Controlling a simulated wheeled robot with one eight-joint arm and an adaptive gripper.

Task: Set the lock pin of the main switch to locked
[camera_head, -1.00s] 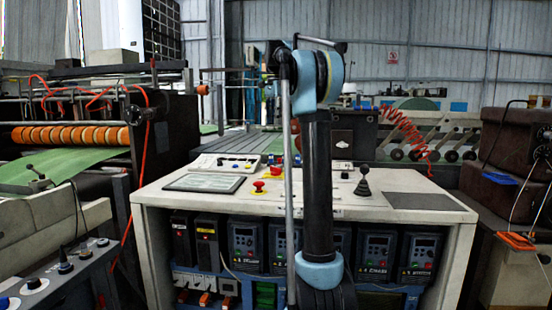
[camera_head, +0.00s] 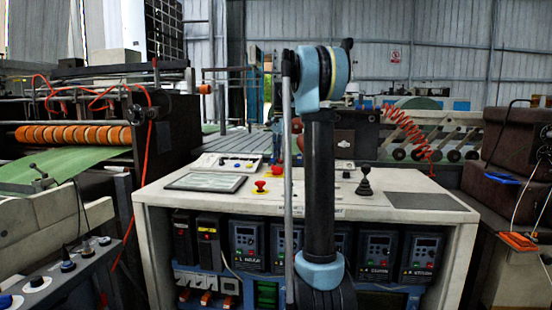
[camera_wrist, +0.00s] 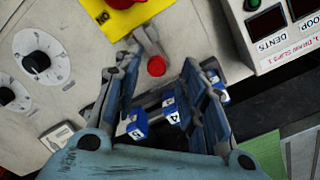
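In the wrist view a yellow plate (camera_wrist: 138,14) with a red knob (camera_wrist: 124,3) lies at the top edge, partly cut off; it looks like the main switch. Below it a small grey metal fitting (camera_wrist: 149,38) and a round red head (camera_wrist: 156,66) show on the panel; the red head may be the lock pin. My gripper (camera_wrist: 158,64) is open, its fingers on either side of the red head in the picture. Contact cannot be told. In the head view a red-and-yellow control (camera_head: 276,170) shows beside my arm, which hides part of the panel.
The pale console (camera_head: 408,201) carries a red mushroom button (camera_head: 260,186), a flat screen (camera_head: 206,182) and a black joystick (camera_head: 364,182). In the wrist view, blue number blocks (camera_wrist: 171,107) lie below the fingers, a labelled box (camera_wrist: 281,35) right, and black dials (camera_wrist: 37,64) left.

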